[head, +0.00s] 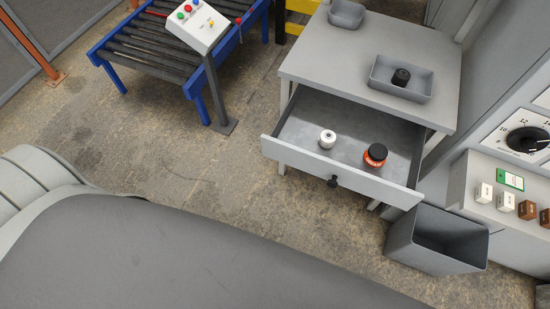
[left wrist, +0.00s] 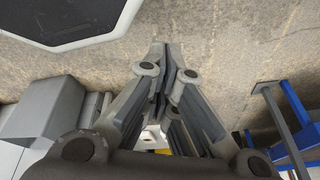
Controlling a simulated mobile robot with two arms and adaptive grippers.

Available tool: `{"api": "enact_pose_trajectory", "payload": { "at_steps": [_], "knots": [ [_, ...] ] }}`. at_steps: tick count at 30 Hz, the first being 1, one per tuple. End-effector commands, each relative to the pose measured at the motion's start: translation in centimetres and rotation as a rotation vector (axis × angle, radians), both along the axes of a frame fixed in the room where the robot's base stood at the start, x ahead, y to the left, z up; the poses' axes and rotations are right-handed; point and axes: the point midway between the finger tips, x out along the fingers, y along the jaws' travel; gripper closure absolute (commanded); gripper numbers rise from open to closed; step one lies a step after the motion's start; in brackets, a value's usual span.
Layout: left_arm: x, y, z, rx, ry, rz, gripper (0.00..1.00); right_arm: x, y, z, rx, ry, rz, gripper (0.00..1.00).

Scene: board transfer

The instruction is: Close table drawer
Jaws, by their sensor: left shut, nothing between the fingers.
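The grey table (head: 340,52) stands at the upper right in the head view. Its drawer (head: 290,151) is pulled well out towards me, with a dark round knob (head: 333,181) on its front. Inside the drawer are a white round item (head: 327,139) and an orange jar with a black lid (head: 375,155). My left gripper (left wrist: 164,62) shows only in the left wrist view. Its fingers are together and empty, over the floor and apart from the drawer. My right gripper is in neither view.
A grey bin (head: 408,245) stands on the floor by the drawer's right end. A blue-framed roller conveyor (head: 150,48) and a button post (head: 215,90) stand left of the table. A grey tray (head: 381,82) holding a dark round item sits on the tabletop. The floor left of the drawer is clear.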

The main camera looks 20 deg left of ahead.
Motion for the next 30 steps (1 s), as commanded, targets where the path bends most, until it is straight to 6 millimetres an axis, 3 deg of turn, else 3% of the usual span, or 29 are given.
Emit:
{"api": "enact_pose_trajectory", "payload": {
  "at_steps": [1,5,8,12,18,21,25,30],
  "knots": [
    [2.1,-0.9,0.1,0.006,-0.092,-0.069,1.00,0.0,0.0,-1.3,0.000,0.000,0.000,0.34],
    [7.6,-2.3,3.2,0.082,-0.346,-0.258,1.00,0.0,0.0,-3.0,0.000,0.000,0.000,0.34],
    [11.2,-2.6,6.6,0.189,-0.538,-0.385,1.00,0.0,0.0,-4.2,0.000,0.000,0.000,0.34],
    [15.4,-2.4,12.5,0.404,-0.787,-0.529,1.00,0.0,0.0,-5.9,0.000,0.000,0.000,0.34],
    [18.5,-1.1,21.4,0.767,-1.039,-0.648,1.00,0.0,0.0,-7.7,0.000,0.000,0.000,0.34],
    [19.0,-0.5,24.6,0.907,-1.104,-0.671,1.00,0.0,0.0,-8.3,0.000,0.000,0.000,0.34],
    [19.2,-0.1,26.9,1.009,-1.139,-0.684,1.00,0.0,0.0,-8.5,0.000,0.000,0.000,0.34],
    [20.3,0.0,27.6,1.034,-1.149,-0.686,1.00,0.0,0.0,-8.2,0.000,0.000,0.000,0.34]
  ]
}}
